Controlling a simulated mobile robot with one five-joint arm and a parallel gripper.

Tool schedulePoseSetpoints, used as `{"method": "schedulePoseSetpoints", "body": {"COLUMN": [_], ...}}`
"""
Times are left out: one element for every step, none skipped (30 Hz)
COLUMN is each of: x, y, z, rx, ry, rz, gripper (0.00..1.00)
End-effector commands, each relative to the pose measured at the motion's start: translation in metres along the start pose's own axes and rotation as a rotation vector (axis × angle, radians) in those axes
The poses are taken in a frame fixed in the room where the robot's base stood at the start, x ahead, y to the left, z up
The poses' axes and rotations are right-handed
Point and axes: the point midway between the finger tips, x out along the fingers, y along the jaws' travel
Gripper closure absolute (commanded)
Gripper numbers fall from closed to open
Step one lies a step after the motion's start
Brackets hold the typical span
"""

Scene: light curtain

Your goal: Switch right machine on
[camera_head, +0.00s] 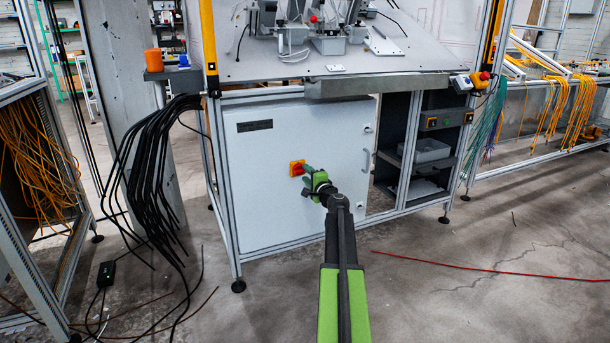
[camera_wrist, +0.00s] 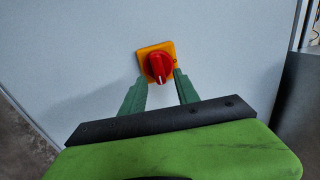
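A red rotary switch (camera_wrist: 160,67) on a yellow square plate (camera_wrist: 143,56) is fixed to a light grey cabinet door. In the head view the switch (camera_head: 297,168) sits on the cabinet (camera_head: 262,210) under the workbench. My gripper (camera_wrist: 161,80) is open, its two green fingers pointing at the switch, one on each side of its lower part. The right fingertip looks very close to the knob; I cannot tell whether it touches. A white mark on the knob points downward. In the head view my gripper (camera_head: 307,173) partly overlaps the switch's right side.
A door handle (camera_head: 366,161) is right of my gripper. Black cables (camera_head: 160,170) hang at the left. A red cable (camera_head: 480,268) lies on the floor at right. The workbench edge (camera_head: 375,86) juts out above the cabinet.

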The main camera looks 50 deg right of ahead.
Motion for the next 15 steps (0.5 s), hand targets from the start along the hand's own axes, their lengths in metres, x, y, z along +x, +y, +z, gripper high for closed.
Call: {"method": "schedulePoseSetpoints", "body": {"x": [-0.014,-0.021,-0.033,-0.041,-0.051,-0.062,-0.071,-0.080,-0.091,-0.100,-0.107,-0.117,-0.124,-0.131,-0.138], "y": [0.000,0.000,0.000,0.000,0.000,0.000,0.000,0.000,0.000,0.000,0.000,0.000,0.000,0.000,0.000], "z": [0.001,0.002,0.002,0.003,0.002,0.002,0.003,0.003,0.003,0.003,0.003,0.003,0.003,0.002,0.003], "rx": [0.000,0.000,0.000,0.000,0.000,0.000,0.000,0.000,0.000,0.000,0.000,0.000,0.000,0.001,0.001], "ry": [0.001,0.001,0.001,0.001,0.002,0.002,0.001,0.001,0.002,0.002,0.001,0.001,0.002,0.002,0.000], "rz": [0.000,0.000,0.000,0.000,0.000,0.000,0.000,0.000,0.000,0.000,0.000,0.000,0.000,0.000,0.000], "gripper": [0.63,0.63,0.63,0.63,0.63,0.63,0.63,0.63,0.63,0.63,0.63,0.63,0.63,0.63,0.63]}}
